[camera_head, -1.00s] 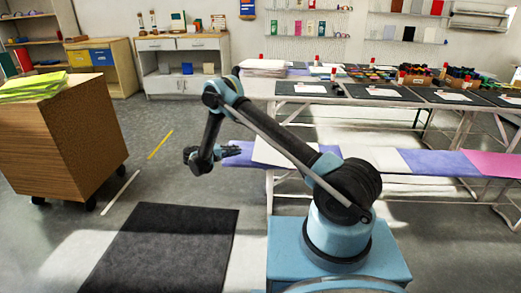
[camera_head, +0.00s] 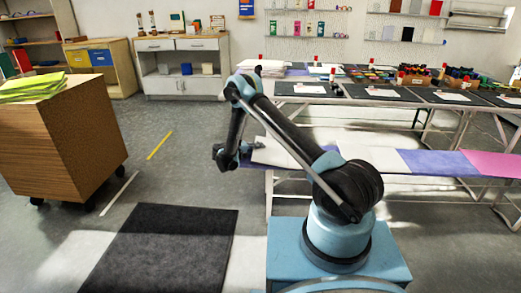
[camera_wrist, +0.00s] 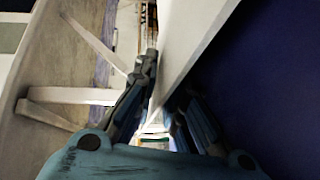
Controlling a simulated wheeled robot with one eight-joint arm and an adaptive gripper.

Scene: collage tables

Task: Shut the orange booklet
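I cannot make out an orange booklet in either view. My gripper (camera_head: 258,147) is at the left end of the low bench in the head view, close to a white sheet (camera_head: 277,153). In the wrist view my gripper (camera_wrist: 166,85) has its two fingers apart, with a pale flat panel (camera_wrist: 190,45) running between or just in front of them. The right finger is partly hidden by this panel. I cannot tell whether the fingers touch it. A dark blue surface (camera_wrist: 265,85) fills the right side of that view.
The low bench carries white, purple (camera_head: 435,161) and pink (camera_head: 492,163) sheets. A higher table (camera_head: 345,90) with dark mats (camera_head: 388,92) and boxes stands behind it. A wooden cart (camera_head: 60,140) is at left. A dark floor mat (camera_head: 165,250) and open floor lie in front.

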